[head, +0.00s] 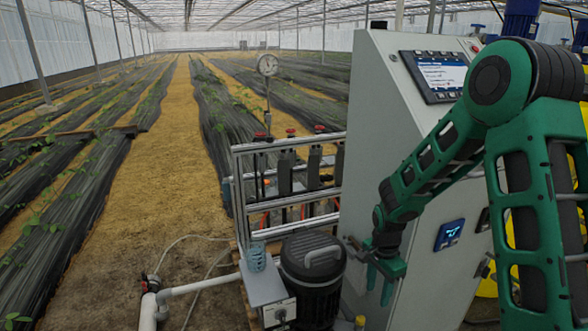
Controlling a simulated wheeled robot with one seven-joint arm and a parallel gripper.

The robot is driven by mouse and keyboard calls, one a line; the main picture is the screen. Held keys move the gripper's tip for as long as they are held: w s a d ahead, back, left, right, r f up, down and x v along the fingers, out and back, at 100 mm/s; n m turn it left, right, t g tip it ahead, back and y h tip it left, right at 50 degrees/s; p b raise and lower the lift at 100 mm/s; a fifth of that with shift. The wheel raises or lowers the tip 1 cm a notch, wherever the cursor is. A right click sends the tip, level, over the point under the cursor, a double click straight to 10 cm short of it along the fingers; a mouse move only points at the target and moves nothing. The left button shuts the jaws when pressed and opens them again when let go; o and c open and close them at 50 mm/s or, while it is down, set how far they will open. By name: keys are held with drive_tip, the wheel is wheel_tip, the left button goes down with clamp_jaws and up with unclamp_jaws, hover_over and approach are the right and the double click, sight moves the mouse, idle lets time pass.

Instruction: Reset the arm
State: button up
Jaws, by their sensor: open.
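My green arm reaches in from the right side of the head view, bent at the elbow, with its forearm running down and left in front of the grey control cabinet (370,120). My gripper (378,285) hangs at the end of it, pointing down. Its jaws are open and I see nothing between them. It is in front of the cabinet's lower left edge, just right of a black lidded canister (312,275). I cannot tell how far apart the gripper and the cabinet are.
The cabinet carries a screen (440,75) and a small blue display (449,235). A metal frame (290,185) with valves and a gauge (267,65) stands left of it. A white pipe (200,285) lies at the lower left. A sandy aisle (165,150) runs between the crop rows.

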drive_tip(key=s+d+r+n+h, duration=0.1)
drive_tip(key=s+d+r+n, duration=0.1)
drive_tip(key=s+d+r, duration=0.45)
drive_tip(key=s+d+r+n, duration=0.1)
drive_tip(key=s+d+r, duration=0.4)
drive_tip(key=r, duration=0.3)
drive_tip(key=s+d+r+n, duration=0.1)
drive_tip(key=s+r, duration=0.3)
drive_tip(key=s, duration=0.5)
drive_tip(key=s+d+r+n+y, duration=0.1)
drive_tip(key=s+r+n, duration=0.2)
drive_tip(key=s, duration=0.6)
drive_tip(key=shift+s+r+n+y, duration=0.3)
drive_tip(key=shift+s+r, duration=0.1)
drive_tip(key=shift+r, duration=0.2)
drive_tip(key=shift+w+f, duration=0.25)
drive_tip(key=shift+w, duration=0.4)
